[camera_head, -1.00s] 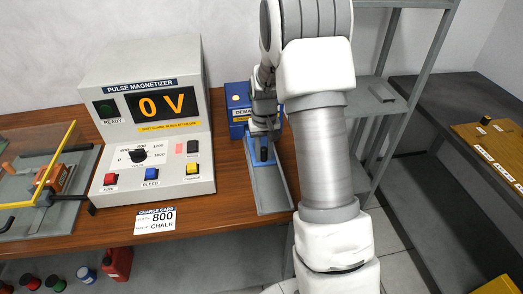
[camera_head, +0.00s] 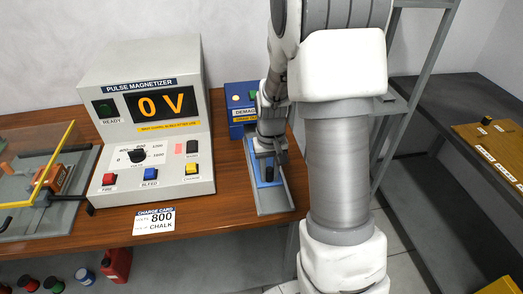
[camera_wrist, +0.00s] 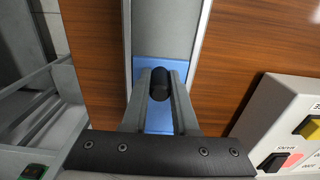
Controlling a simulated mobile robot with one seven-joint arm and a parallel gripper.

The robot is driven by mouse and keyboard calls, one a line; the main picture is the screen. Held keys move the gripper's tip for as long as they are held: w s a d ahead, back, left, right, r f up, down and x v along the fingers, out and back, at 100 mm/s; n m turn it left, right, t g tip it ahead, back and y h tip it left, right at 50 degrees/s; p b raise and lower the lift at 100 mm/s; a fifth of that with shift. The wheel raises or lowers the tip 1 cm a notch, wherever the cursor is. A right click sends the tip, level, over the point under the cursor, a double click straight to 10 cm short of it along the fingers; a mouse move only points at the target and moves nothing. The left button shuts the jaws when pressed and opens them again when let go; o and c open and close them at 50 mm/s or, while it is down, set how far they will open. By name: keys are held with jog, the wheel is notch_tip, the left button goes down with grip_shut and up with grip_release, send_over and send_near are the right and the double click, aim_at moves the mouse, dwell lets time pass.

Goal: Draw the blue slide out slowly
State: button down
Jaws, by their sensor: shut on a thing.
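The blue slide (camera_head: 261,181) lies in a grey channel (camera_head: 275,204) running from the blue demagnetizer box (camera_head: 235,96) toward the table's front edge. A black knob (camera_head: 269,174) stands on the slide. My gripper (camera_head: 270,163) points down over the slide. In the wrist view, my gripper's two fingers (camera_wrist: 160,92) are shut on the black knob (camera_wrist: 159,82), one on each side. The blue slide (camera_wrist: 178,68) shows beneath and between them. The box's label is partly hidden by my arm.
The pulse magnetizer (camera_head: 150,125) reads 0 V, left of the channel. A grey shelf rack (camera_head: 420,60) stands right of my arm. Bare channel lies in front of the slide.

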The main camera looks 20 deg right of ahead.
aim_at(276, 208)
jog(key=shift+s+a+f, duration=0.1)
jog(key=shift+s+a, duration=0.2)
jog(key=shift+s, duration=1.1)
jog(key=shift+s+a+f, duration=0.1)
jog(key=shift+s+a, duration=0.15)
jog(key=shift+s, duration=1.2)
jog(key=shift+s+a+f, duration=0.1)
jog(key=shift+s+a, duration=0.2)
jog(key=shift+s, duration=1.1)
jog(key=c, duration=0.8)
grip_release()
notch_tip(276, 208, up, 8)
jog(key=p, duration=0.6)
jog(key=shift+w+r, duration=0.2)
jog(key=shift+w, duration=0.05)
